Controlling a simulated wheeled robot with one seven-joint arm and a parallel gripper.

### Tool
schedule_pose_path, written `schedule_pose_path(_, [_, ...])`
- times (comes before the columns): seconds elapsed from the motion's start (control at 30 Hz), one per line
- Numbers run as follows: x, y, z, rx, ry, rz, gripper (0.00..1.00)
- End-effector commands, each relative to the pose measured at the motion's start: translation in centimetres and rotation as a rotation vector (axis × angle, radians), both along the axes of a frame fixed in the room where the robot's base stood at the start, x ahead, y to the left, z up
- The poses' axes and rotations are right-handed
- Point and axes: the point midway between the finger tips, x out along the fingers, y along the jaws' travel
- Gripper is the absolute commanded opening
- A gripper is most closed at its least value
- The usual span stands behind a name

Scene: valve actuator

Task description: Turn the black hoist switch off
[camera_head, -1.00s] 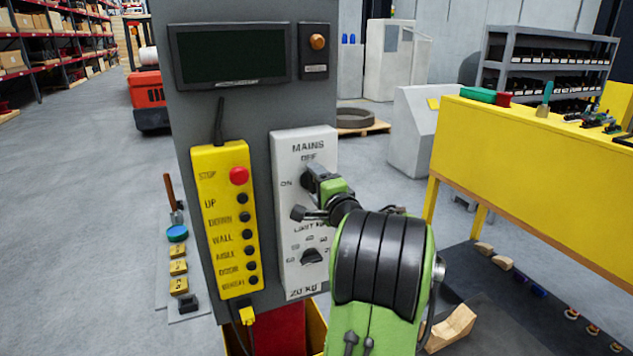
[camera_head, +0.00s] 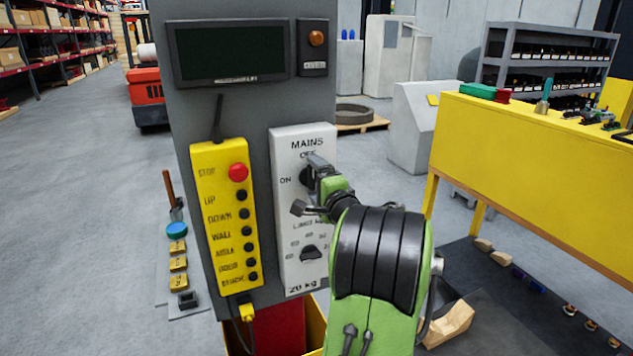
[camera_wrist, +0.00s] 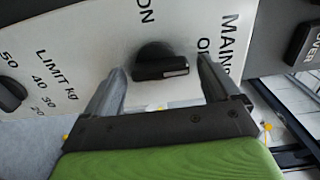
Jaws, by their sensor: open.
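The black hoist switch is a rotary knob (camera_wrist: 160,62) on the white MAINS panel (camera_head: 290,145). In the wrist view its grip bar lies nearly level, with the white mark at its right end, on the side of the partly covered OFF label. The ON label is above it in that view. My gripper (camera_wrist: 160,75) is open, with one finger on each side of the knob; I cannot tell whether either finger touches it. In the head view my gripper (camera_head: 308,186) is in front of the panel, and the knob (camera_head: 305,178) is partly hidden behind it.
A second black knob, the load limit dial (camera_head: 310,253), is lower on the panel. A yellow button pendant (camera_head: 207,180) with a red stop button hangs to the left. A dark screen (camera_head: 230,52) is above. A yellow workbench (camera_head: 530,160) stands to the right.

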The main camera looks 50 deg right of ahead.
Motion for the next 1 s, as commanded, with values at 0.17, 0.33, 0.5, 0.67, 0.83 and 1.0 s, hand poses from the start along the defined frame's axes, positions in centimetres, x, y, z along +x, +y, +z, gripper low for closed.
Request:
schedule_pose_path(0.17, [-0.4,0.2,0.0,-0.001,0.0,-0.001,0.89])
schedule_pose_path(0.33, [-3.5,1.9,-0.2,-0.001,-0.002,-0.006,0.89])
schedule_pose_path(0.5, [-7.8,4.4,-0.3,-0.001,-0.002,-0.008,0.89])
schedule_pose_path(0.67, [-11.3,6.6,-0.3,-0.001,0.0,-0.006,0.89])
schedule_pose_path(0.83, [-13.3,7.9,-0.1,-0.001,-0.002,-0.002,0.89])
schedule_pose_path(1.0, [-13.6,8.1,0.0,0.0,0.0,0.0,0.89])
